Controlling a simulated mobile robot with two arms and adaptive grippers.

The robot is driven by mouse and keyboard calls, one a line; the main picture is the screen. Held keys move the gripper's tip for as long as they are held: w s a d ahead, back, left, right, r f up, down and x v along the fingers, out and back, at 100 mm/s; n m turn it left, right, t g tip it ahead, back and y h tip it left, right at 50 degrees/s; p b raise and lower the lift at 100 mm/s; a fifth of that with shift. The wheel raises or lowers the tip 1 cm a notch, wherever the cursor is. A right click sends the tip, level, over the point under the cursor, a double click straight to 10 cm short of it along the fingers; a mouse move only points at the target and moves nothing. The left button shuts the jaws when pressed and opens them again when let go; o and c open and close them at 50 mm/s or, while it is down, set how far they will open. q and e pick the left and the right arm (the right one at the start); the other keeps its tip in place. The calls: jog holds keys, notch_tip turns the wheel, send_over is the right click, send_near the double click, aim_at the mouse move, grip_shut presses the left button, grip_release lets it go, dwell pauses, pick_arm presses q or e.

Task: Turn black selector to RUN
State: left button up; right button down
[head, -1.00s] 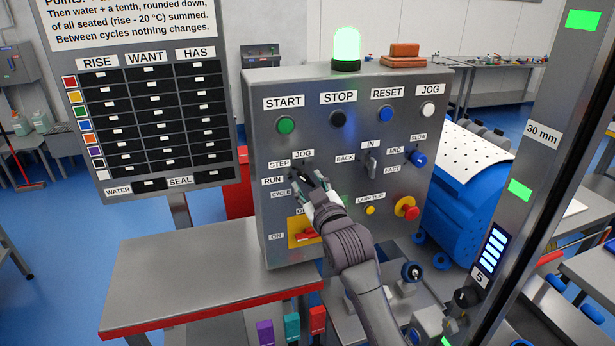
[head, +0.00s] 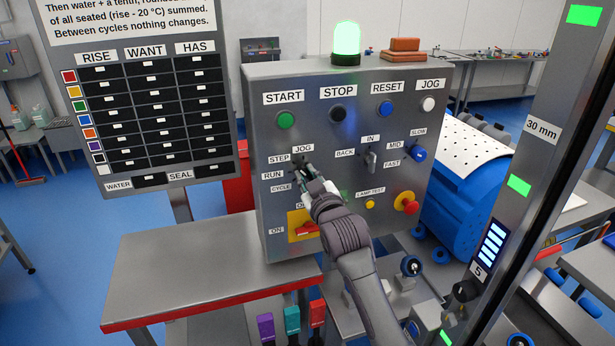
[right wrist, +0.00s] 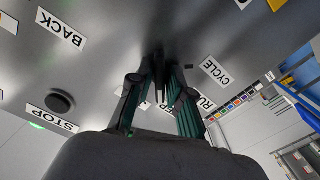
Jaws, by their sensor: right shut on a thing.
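The black selector (head: 297,162) is on the grey control box, ringed by the labels STEP, JOG, RUN (head: 272,175) and CYCLE. My right gripper (head: 303,170) is at the selector, its fingers closed on it and hiding most of it. In the right wrist view the fingertips (right wrist: 162,82) meet at the dark selector close to the panel, beside the CYCLE label (right wrist: 217,71) and a partly covered RUN label. Which label the selector points at cannot be told. My left gripper is not in view.
The control box (head: 350,75) also carries START, STOP, RESET and JOG buttons, a grey BACK/IN lever (head: 371,160), a blue speed knob (head: 418,153), and a red emergency button (head: 406,202). A red-and-yellow switch (head: 303,228) sits below my gripper. A lit green lamp (head: 346,42) stands on top.

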jog(key=shift+n+p, duration=0.3)
jog(key=shift+n, duration=0.9)
jog(key=shift+n+p, duration=0.35)
jog(key=shift+n, duration=2.05)
jog(key=shift+f+n+p, duration=0.1)
jog(key=shift+n+p, duration=0.4)
jog(key=shift+n, duration=0.5)
jog(key=c, duration=1.1)
grip_release()
jog(key=shift+o, duration=0.2)
